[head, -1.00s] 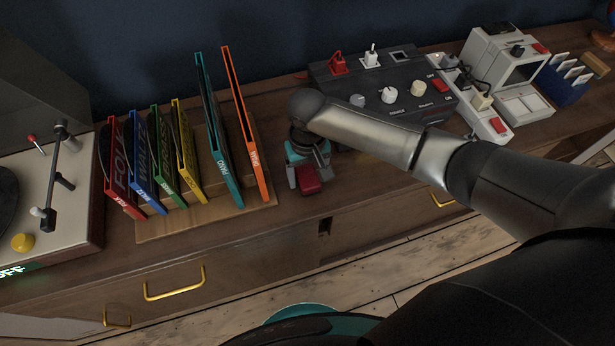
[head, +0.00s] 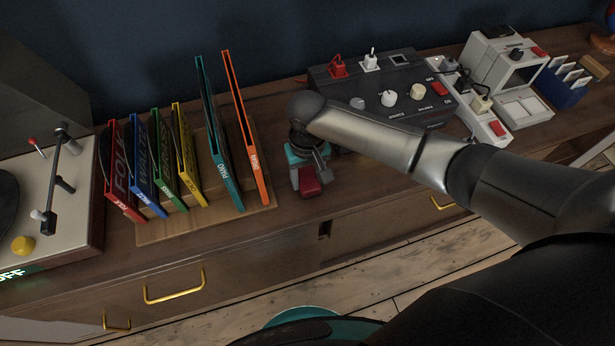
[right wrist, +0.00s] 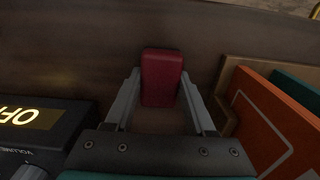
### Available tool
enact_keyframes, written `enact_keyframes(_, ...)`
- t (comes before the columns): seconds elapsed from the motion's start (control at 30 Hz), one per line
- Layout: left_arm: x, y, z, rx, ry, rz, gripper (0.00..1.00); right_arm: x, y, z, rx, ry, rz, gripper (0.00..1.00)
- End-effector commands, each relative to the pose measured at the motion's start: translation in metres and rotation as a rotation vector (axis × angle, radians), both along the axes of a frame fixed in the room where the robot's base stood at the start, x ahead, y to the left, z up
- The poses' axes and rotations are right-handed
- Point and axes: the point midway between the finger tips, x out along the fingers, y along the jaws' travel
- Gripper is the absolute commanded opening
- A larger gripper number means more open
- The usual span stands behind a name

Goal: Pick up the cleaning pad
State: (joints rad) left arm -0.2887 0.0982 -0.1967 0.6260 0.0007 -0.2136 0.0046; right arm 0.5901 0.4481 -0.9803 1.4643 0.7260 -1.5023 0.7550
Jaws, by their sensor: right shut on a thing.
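The cleaning pad, a small dark red block (head: 309,188), is at the front part of the wooden cabinet top, right of the upright records. My right gripper (head: 307,172) points down over it and is shut on it. In the right wrist view the red pad (right wrist: 161,80) sits between the two grey fingers of the right gripper (right wrist: 160,74). I cannot tell whether the pad touches the cabinet top. My left gripper is not in view.
A rack of coloured record sleeves (head: 185,160) stands close on the left. A black control box (head: 385,88) with knobs and plugs stands behind and right. A turntable (head: 55,200) is at far left. The cabinet's front edge is close to the pad.

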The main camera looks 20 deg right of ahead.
Motion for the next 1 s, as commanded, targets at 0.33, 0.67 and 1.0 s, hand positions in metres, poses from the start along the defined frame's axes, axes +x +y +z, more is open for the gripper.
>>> enact_keyframes(0.33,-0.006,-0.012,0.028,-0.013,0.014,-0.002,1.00,0.001,0.000,0.066,0.002,-0.004,0.001,0.01)
enact_keyframes(0.67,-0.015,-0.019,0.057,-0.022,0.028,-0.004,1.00,0.001,0.000,0.158,0.002,-0.004,0.000,0.01)
enact_keyframes(1.0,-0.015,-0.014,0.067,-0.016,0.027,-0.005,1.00,0.000,0.000,0.195,0.001,0.000,0.000,0.01)
